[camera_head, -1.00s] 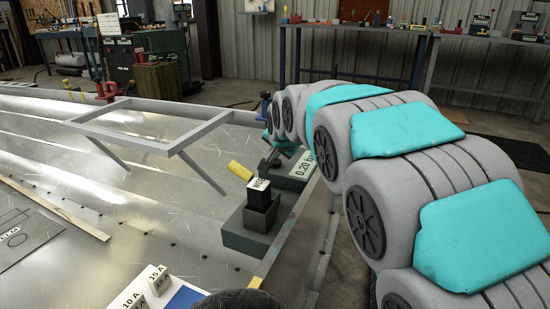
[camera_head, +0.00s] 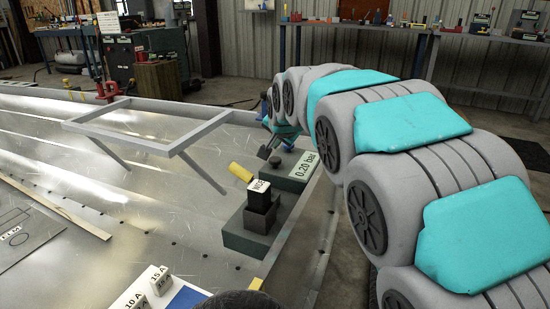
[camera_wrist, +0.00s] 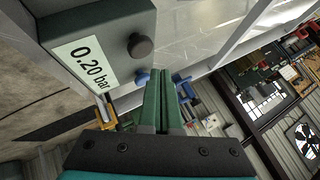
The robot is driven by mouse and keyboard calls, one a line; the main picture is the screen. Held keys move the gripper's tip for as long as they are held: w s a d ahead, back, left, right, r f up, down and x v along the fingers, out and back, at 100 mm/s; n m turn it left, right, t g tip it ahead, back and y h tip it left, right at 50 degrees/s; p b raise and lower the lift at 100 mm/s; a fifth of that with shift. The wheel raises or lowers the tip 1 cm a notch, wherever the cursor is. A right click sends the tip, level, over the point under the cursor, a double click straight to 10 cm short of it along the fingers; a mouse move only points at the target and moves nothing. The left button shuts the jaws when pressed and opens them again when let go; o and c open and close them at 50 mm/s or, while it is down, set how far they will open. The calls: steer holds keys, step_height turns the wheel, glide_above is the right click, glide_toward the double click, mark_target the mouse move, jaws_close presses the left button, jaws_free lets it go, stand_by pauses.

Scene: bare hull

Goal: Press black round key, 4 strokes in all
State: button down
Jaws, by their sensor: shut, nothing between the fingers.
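The black round key (camera_head: 275,160) stands on top of a grey-green box with a 0.20 bar display (camera_head: 304,170), at the hull's edge. In the wrist view the key (camera_wrist: 140,45) is a dark round knob beside the display (camera_wrist: 86,60). My gripper (camera_head: 263,153) is beside and above the key in the head view, apart from it. In the wrist view its green fingers (camera_wrist: 164,73) are together, with nothing between them, and their tips are clear of the key.
A black block in a dark holder (camera_head: 259,205) and a yellow piece (camera_head: 240,172) are just in front of the box. A grey frame (camera_head: 150,142) stands to the left on the metal sheet.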

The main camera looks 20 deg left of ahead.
mark_target(275, 161)
steer(key=shift+r+p, duration=0.5)
steer(key=shift+r, duration=1.2)
